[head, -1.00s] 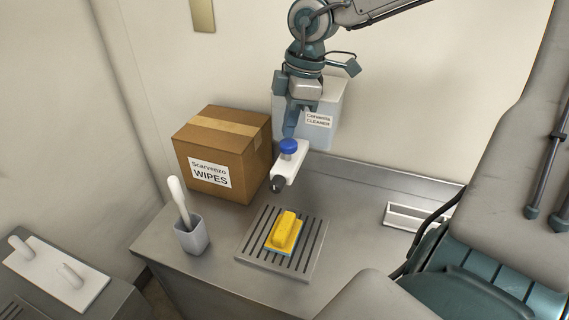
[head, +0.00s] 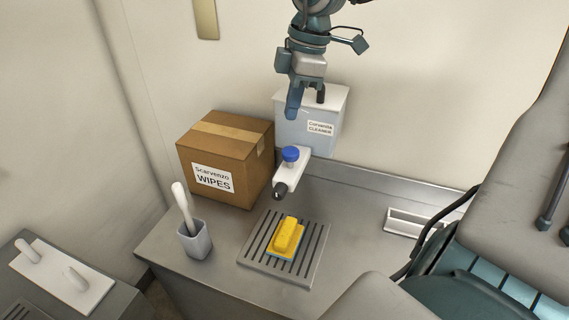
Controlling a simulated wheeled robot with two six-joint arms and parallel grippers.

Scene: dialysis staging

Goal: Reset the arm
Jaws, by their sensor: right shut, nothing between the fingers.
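My right gripper (head: 293,106) hangs from the top of the head view, in front of the upper part of a pale blue cleaner container (head: 323,144). Its fingers point down, shut and empty, above a white spout (head: 292,172) with a blue cap (head: 290,154). There is a visible gap between the fingertips and the cap. The spout has a dark nozzle at its front end. My left gripper is not in view.
A cardboard wipes box (head: 225,158) stands left of the spout. A grey cup (head: 195,240) holds a white-handled brush. A yellow and blue sponge (head: 287,237) lies on a slotted drain tray (head: 262,252). A grey padded chair (head: 515,170) fills the right side.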

